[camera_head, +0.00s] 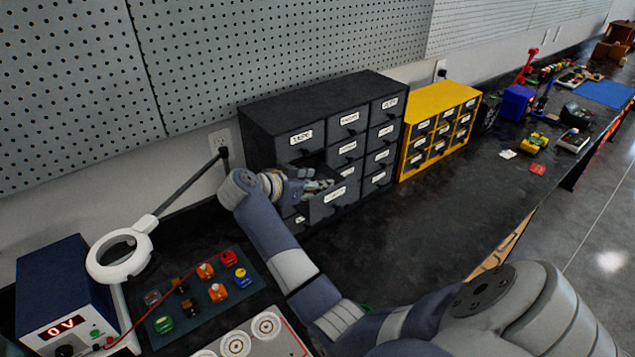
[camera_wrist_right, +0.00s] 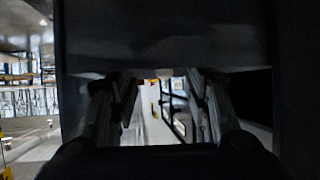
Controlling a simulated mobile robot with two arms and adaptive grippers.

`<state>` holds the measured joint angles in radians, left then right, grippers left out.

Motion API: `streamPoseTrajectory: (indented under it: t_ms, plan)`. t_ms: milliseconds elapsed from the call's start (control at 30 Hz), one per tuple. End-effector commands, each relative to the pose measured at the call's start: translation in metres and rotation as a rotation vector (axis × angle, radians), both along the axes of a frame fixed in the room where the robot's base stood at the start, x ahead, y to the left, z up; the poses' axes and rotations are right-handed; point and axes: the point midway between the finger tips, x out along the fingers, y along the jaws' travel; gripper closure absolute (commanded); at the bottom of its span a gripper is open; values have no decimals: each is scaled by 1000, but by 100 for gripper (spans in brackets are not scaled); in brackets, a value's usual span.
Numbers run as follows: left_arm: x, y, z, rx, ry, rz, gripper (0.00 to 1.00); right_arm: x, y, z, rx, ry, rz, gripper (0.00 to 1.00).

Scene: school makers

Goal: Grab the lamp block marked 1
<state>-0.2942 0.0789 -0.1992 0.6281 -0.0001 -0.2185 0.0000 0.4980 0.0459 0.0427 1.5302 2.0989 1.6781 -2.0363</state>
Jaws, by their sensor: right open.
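No block with a readable 1 shows, so I cannot tell which thing is the lamp block marked 1. My right gripper (camera_head: 300,186) is at the dark drawer cabinet (camera_head: 285,115), at a pulled-out drawer (camera_head: 333,203) in its middle part. The drawer's inside is mostly hidden by the gripper and the cabinet. In the right wrist view my right gripper (camera_wrist_right: 160,88) has its two fingers apart, under a dark overhanging surface. A small orange and pale patch shows between the fingertips, too dark and small to name. My left gripper is not in view.
A dark board (camera_head: 198,322) with several coloured blocks lies at the lower left. Beside it are a power supply (camera_head: 65,295) reading 0 V and a white ring lamp (camera_head: 122,255). A yellow drawer cabinet (camera_head: 441,103) stands to the right. The bench front is fairly clear.

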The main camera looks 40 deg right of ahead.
Motion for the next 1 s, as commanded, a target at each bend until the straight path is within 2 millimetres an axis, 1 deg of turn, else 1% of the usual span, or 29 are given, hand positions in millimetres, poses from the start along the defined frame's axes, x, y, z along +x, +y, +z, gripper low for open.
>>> streamPoseTrajectory:
  t_ms: [200, 233, 333, 367, 767, 867, 1000]
  plan:
    - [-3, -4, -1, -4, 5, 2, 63, 0, -1, -1, 0, 0, 1, 55]
    - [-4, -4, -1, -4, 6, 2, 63, 0, -1, -1, 0, 0, 1, 60]
    - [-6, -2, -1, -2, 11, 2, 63, 0, -1, -1, 0, 0, 1, 83]
    - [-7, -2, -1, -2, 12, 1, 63, 0, -1, -1, 0, 0, 1, 86]
    - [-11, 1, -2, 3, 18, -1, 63, 1, -1, 2, 0, -2, 1, 86]
    - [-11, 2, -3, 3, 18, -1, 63, 1, -1, 8, 0, -3, 2, 86]
    - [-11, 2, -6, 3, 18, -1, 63, 1, -1, 25, 1, -7, 0, 86]
